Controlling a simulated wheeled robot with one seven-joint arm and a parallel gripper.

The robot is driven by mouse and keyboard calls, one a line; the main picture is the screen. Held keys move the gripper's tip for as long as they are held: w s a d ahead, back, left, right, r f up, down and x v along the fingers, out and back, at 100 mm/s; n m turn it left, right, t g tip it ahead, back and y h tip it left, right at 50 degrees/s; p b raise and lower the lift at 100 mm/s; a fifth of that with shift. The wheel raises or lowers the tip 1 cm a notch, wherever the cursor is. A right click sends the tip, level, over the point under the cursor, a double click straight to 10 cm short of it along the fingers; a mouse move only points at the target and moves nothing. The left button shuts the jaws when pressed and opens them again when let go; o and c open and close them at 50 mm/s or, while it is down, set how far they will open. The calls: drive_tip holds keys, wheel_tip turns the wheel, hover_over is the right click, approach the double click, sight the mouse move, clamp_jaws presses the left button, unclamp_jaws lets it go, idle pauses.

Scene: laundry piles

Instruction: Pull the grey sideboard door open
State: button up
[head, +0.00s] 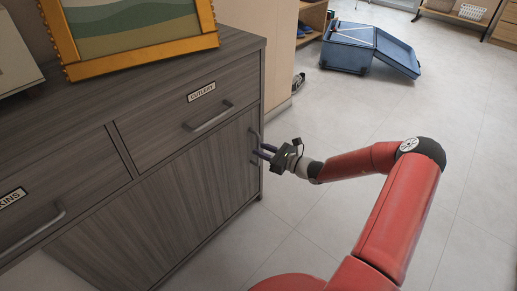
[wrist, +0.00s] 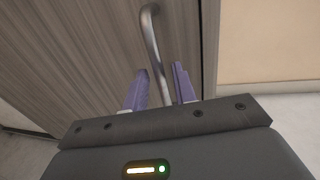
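The grey sideboard (head: 90,130) has a wood-grain door (head: 170,200) below the drawer marked CUTLERY. The door looks closed. Its vertical metal handle (wrist: 152,45) is near the door's right edge. My gripper (head: 261,152) is at that handle in the head view. In the wrist view my gripper (wrist: 160,85) has its two purple fingers apart, one on each side of the handle's lower part. A gap shows between the fingers and the bar, so the gripper looks open around it. The handle's lower end is hidden behind the gripper body.
Drawers with bar handles (head: 208,117) sit above the door. A gold-framed picture (head: 130,25) stands on top. The tiled floor (head: 300,215) in front of the door is clear apart from my arm.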

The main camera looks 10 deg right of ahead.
drive_tip(key=shift+x, duration=0.95)
clamp_jaws()
drive_tip(key=shift+s, duration=0.1)
